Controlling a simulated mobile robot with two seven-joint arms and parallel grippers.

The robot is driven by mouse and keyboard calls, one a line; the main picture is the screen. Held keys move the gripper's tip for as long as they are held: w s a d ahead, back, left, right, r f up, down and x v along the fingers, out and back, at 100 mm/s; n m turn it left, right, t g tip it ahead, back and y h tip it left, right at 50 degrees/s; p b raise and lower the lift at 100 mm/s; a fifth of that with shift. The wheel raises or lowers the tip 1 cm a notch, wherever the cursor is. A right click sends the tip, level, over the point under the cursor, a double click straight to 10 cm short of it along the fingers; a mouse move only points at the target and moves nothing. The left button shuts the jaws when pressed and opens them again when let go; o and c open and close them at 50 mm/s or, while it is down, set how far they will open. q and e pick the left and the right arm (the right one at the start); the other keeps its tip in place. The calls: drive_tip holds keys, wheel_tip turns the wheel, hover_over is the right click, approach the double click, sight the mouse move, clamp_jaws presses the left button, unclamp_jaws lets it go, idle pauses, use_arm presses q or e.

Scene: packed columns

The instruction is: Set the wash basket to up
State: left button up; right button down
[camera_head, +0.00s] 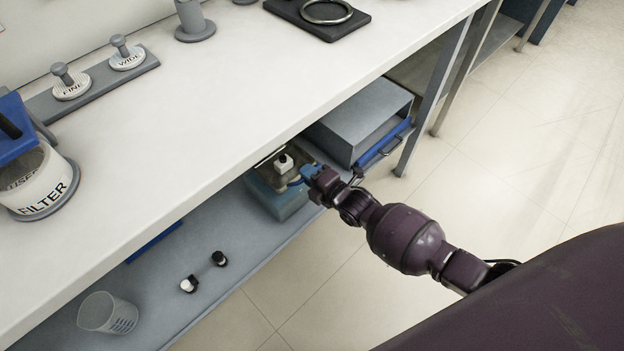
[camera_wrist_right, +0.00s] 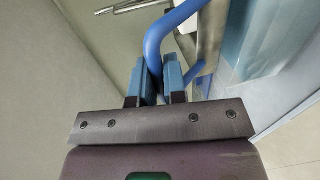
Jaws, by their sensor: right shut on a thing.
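A pale blue tank (camera_head: 281,203) stands on the lower shelf under the bench, with a grey and white fitting (camera_head: 284,164) at its top. My right gripper (camera_head: 306,176) is at the tank's right side, reaching in below the bench edge. In the right wrist view its fingers (camera_wrist_right: 159,82) are shut on a bent blue handle (camera_wrist_right: 157,42), which appears to belong to the wash basket. The basket's body is mostly hidden, and I cannot tell its height in the tank. My left gripper is out of view.
The white bench top (camera_head: 215,105) overhangs the lower shelf (camera_head: 225,235). A grey box (camera_head: 362,115) stands right of the tank, near a bench leg (camera_head: 432,95). A clear beaker (camera_head: 108,314) and two small bottles are on the shelf at left. The floor in front is clear.

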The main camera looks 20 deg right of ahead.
idle(0.3)
drive_tip(key=c, duration=1.2)
unclamp_jaws()
drive_tip(key=shift+s, duration=0.15)
use_arm(q)
drive_tip(key=p, duration=0.1)
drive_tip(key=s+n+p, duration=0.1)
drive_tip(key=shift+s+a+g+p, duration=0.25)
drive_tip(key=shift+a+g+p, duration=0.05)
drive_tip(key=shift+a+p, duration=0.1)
use_arm(e)
drive_tip(key=v, duration=1)
drive_tip(key=shift+s, duration=0.3)
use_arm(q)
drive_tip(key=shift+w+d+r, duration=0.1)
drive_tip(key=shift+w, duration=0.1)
use_arm(e)
drive_tip(key=shift+d+r, duration=0.1)
